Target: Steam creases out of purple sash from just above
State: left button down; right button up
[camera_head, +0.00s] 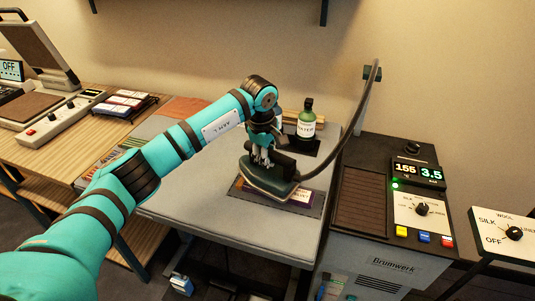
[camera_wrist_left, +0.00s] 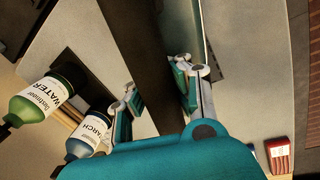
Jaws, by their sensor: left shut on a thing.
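My left gripper (camera_head: 263,155) is shut on the dark handle of a steam iron (camera_head: 268,182). In the left wrist view the two fingers (camera_wrist_left: 158,100) stand on either side of the dark handle (camera_wrist_left: 148,55). The iron is over a dark mat (camera_head: 238,189) on the grey padded table. A purple and pale strip, apparently the sash (camera_head: 301,197), shows at the iron's right side; the rest is hidden under the iron. I cannot tell whether the soleplate touches it. My right gripper is not in view.
A water bottle (camera_head: 306,118) stands behind the iron; a starch bottle (camera_wrist_left: 88,137) shows beside it in the wrist view. A thick hose (camera_head: 357,115) rises from the iron's right. A steam station (camera_head: 385,200) reading 155 and 3.5 stands right. The table's front (camera_head: 200,205) is clear.

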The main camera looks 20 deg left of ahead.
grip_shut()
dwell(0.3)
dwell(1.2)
